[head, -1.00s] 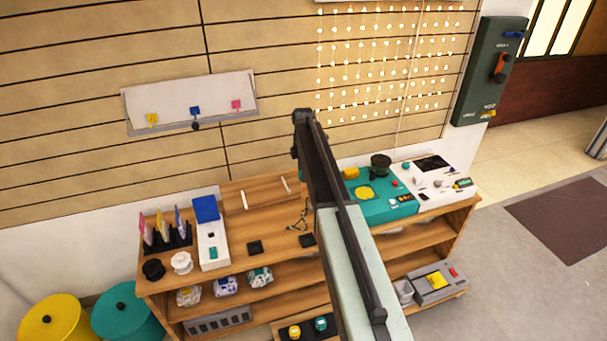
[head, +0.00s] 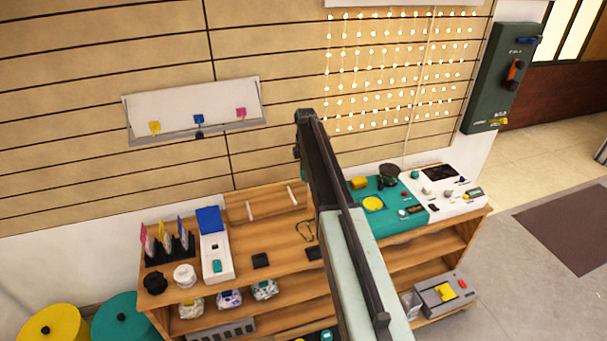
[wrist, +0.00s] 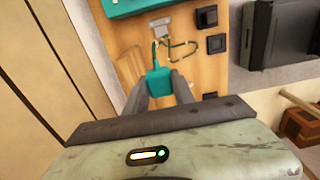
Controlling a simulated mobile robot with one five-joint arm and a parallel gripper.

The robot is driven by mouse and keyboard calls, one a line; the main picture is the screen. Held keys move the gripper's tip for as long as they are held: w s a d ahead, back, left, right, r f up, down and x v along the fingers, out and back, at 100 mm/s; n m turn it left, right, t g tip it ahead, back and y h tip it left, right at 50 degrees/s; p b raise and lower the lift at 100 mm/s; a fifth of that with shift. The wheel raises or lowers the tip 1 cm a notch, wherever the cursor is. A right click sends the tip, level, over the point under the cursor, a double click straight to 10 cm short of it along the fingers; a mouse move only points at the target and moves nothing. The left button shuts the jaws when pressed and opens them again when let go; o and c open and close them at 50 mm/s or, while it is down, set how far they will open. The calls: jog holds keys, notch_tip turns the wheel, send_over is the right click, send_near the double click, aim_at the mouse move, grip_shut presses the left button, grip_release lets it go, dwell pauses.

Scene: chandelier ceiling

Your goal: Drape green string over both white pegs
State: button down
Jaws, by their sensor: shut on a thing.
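The two white pegs stand out from the wooden back panel of the shelf in the head view, a left peg (head: 250,208) and a right peg (head: 292,196). The green string (head: 305,230) shows as a thin dark loop below and right of the right peg, clear of both pegs. In the wrist view the string (wrist: 181,50) runs in a loop from a teal tab (wrist: 158,80). My gripper (wrist: 160,88) is shut on this tab, above the wooden top. In the head view my arm hides my gripper and the tab. The pegs cannot be made out in the wrist view.
A white box with a blue top (head: 213,245) stands to the left. A teal panel (head: 385,210) and a white panel (head: 445,195) fill the right side.

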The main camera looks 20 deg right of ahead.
jog(key=a+f+b, duration=0.1)
jog(key=a, duration=0.8)
jog(key=shift+f, duration=0.2)
jog(key=shift+a+b, duration=0.15)
jog(key=shift+b, duration=0.15)
jog(key=a+f+b, duration=0.2)
jog(key=a, duration=0.8)
jog(key=shift+a+f, duration=0.2)
jog(key=shift+s, duration=0.1)
jog(key=a+f+b, duration=0.1)
jog(key=a, duration=0.8)
jog(key=shift+a+f+b, duration=0.25)
jog(key=shift+a+b, duration=0.05)
jog(key=shift+b, duration=0.05)
